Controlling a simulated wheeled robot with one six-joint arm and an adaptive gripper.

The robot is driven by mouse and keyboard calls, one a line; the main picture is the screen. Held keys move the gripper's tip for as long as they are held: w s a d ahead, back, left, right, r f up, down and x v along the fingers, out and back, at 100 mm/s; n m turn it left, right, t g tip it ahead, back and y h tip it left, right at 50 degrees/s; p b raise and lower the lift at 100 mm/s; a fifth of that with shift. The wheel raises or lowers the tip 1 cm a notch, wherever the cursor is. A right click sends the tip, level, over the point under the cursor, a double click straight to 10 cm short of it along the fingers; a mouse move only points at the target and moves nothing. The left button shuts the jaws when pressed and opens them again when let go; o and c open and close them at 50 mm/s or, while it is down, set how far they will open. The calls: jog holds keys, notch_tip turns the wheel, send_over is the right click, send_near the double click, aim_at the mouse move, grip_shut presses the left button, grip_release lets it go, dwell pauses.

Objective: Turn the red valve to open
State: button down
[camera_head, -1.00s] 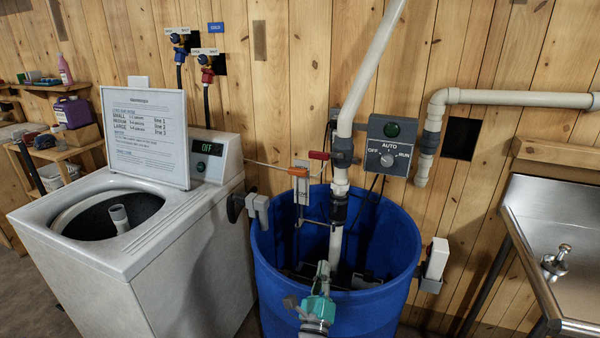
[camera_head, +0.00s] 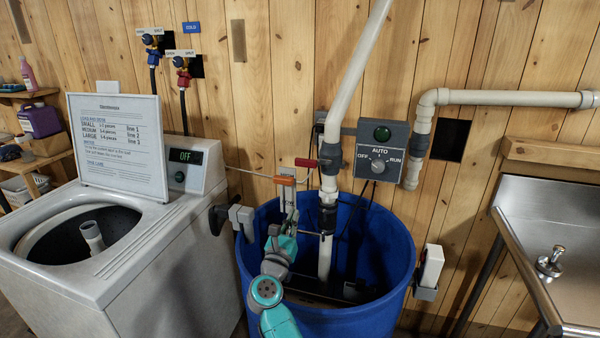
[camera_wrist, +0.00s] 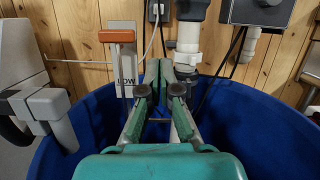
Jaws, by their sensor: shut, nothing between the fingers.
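A red lever handle (camera_head: 306,162) sits on a dark fitting (camera_head: 331,160) on the upright white pipe above the blue barrel. My gripper (camera_head: 281,234) is over the barrel's near-left inside, below and left of the red lever and apart from both red valves. In the wrist view my gripper (camera_wrist: 162,76) is shut and empty, pointing at the wall below the pipe (camera_wrist: 189,38). The red lever is not clearly visible there.
An orange-handled float switch plate (camera_head: 285,180) stands left of the pipe; its orange handle (camera_wrist: 117,36) is at upper left in the wrist view. The blue barrel (camera_head: 395,245) surrounds the arm's reach. A control box (camera_head: 382,150), washer (camera_head: 120,240) and steel sink (camera_head: 560,220) flank it.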

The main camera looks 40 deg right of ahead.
aim_at(313, 163)
jog(key=w+d+r, duration=0.7)
jog(key=d, duration=0.1)
jog(key=shift+w+d+r+m, duration=0.25)
jog(key=shift+w+d+m, duration=0.05)
jog(key=shift+w+m, duration=0.1)
